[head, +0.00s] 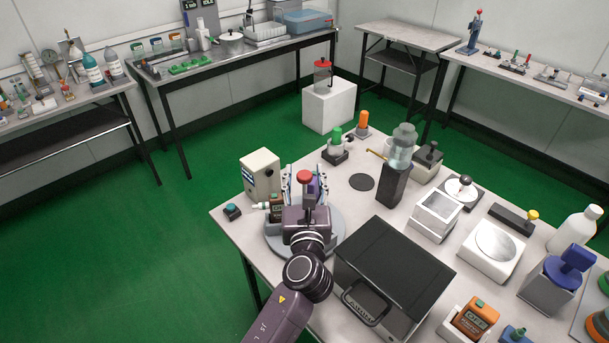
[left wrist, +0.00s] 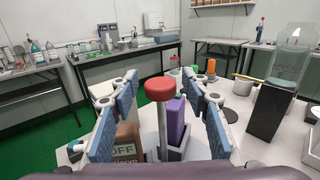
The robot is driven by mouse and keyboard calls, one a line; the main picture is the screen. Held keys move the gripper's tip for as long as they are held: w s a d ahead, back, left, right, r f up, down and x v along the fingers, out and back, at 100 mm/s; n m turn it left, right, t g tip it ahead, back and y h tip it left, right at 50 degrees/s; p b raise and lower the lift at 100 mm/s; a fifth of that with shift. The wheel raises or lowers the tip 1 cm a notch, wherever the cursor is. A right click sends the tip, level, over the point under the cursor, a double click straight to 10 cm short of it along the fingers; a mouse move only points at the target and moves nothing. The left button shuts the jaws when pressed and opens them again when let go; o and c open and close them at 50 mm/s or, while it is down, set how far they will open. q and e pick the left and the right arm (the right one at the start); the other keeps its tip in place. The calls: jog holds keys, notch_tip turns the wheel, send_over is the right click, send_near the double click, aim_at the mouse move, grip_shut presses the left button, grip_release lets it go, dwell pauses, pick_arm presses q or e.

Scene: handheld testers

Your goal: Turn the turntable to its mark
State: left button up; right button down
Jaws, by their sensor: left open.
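The turntable (head: 337,232) is a round grey disc near the left corner of the table, partly hidden under my left arm. A metal post with a red knob (head: 304,176) rises above it; the knob (left wrist: 160,88) also shows in the left wrist view. My left gripper (head: 305,187) is above the turntable, open. Its blue-padded fingers stand on either side of the post, apart from it. A purple block (left wrist: 176,122) and a brown device (left wrist: 126,143) lettered "OFF" sit beyond and beside the post. I cannot make out the mark. My right gripper is not in view.
A beige box (head: 260,173) and a small teal-topped button (head: 232,212) stand close to the turntable. A black-topped case (head: 395,265) is just right of my arm. A dark upright stand (head: 392,185) holds a clear vessel.

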pick_arm(q)
jog(key=s+d, duration=0.1)
jog(key=s, duration=1.1)
